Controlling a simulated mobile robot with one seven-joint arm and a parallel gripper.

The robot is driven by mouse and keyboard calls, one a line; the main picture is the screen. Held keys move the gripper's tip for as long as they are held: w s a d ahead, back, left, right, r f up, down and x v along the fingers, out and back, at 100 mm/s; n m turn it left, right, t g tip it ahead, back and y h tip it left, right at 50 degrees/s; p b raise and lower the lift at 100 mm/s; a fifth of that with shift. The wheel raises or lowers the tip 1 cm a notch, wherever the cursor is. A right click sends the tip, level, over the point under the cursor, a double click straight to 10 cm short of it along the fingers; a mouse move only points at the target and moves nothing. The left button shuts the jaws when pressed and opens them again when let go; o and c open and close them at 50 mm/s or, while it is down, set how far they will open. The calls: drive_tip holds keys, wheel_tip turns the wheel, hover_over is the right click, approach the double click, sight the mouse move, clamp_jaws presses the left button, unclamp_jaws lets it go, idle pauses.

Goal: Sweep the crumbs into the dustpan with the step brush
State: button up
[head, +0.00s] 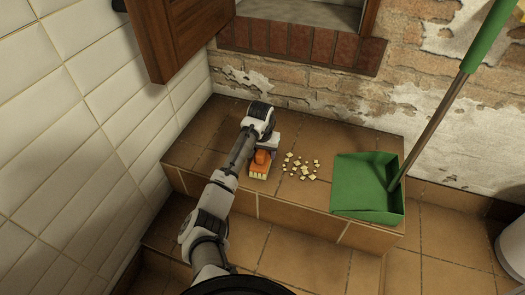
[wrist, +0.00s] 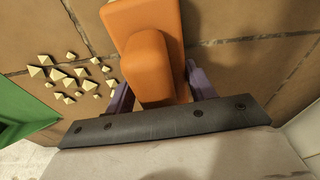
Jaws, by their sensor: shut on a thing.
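The step brush (head: 261,163) has an orange body and pale bristles, and it is on the tiled step in the head view. In the wrist view the orange brush (wrist: 146,62) sits between the purple fingers of my gripper (wrist: 155,85), which is shut on its raised handle. The crumbs (head: 300,168) are a loose patch of small pale bits just right of the brush; they also show in the wrist view (wrist: 68,76). The green dustpan (head: 365,188) stands on the step to the right of the crumbs, with a gap between.
The dustpan's long handle (head: 440,115) with a green grip leans up to the right. A white tiled wall (head: 90,110) is close on the left. An open brown wooden shutter (head: 170,35) hangs above. The step's front edge (head: 255,205) drops to a lower tiled floor.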

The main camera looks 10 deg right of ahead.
drive_tip(key=s+d+p, duration=0.1)
drive_tip(key=d, duration=0.1)
drive_tip(key=s+d+p, duration=0.1)
drive_tip(key=d, duration=0.1)
drive_tip(key=s+d+p, duration=0.1)
drive_tip(key=shift+s+d+r+p, duration=0.1)
drive_tip(key=shift+d+r+p, duration=0.1)
drive_tip(key=shift+d+p, duration=0.2)
drive_tip(key=shift+s+d+f, duration=0.15)
drive_tip(key=shift+s+d, duration=0.05)
drive_tip(key=shift+d, duration=0.2)
drive_tip(key=s+d+p, duration=0.1)
drive_tip(key=d, duration=0.1)
drive_tip(key=s+d+p, duration=0.1)
drive_tip(key=d, duration=0.1)
drive_tip(key=s+d+p, duration=0.1)
drive_tip(key=d, duration=0.1)
drive_tip(key=shift+s, duration=0.15)
drive_tip(key=shift+s+d, duration=0.25)
drive_tip(key=shift+d, duration=0.15)
